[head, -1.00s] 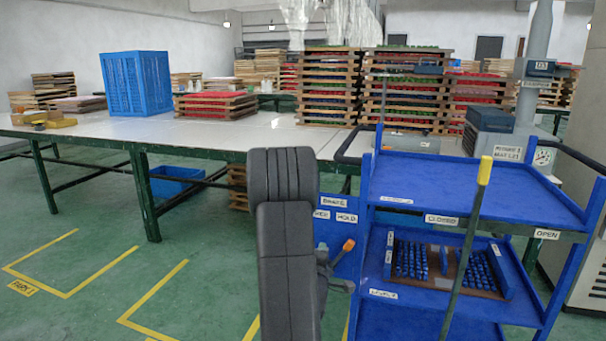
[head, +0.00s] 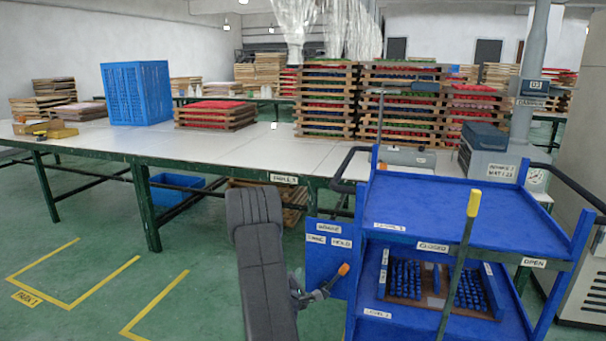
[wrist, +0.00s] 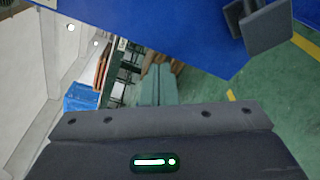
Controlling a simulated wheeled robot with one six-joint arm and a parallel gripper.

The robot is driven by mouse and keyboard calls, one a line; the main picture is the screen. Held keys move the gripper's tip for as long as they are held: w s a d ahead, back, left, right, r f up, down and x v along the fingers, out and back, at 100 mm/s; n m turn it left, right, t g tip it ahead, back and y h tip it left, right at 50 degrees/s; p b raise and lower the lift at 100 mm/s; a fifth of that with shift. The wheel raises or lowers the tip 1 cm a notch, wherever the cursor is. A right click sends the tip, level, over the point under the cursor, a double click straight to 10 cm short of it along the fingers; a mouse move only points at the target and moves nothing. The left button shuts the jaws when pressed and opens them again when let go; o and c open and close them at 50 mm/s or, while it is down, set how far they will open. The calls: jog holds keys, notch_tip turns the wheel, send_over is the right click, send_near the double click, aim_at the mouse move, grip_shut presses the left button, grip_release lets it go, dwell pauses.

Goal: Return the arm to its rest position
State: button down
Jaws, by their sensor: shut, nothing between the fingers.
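My arm (head: 262,270) shows in the head view as a dark grey bent link at the lower middle, left of the blue cart. Its far end runs out of the bottom of the picture. In the wrist view my gripper (wrist: 157,77) shows as two narrow fingers side by side above its dark body. It is shut and holds nothing. A blue surface and a dark grey block (wrist: 268,25) lie above it in the wrist view; I cannot tell what the block is.
The blue cart (head: 440,208) stands close right, with a brake panel (head: 327,258), an orange-tipped lever (head: 343,269) and a yellow-topped lever (head: 474,203). A long white table (head: 230,144) stands behind. Green floor (head: 200,255) is open at left.

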jog(key=v, duration=0.7)
jog(key=shift+a+f, duration=0.2)
jog(key=shift+a, duration=0.2)
jog(key=shift+w, duration=0.1)
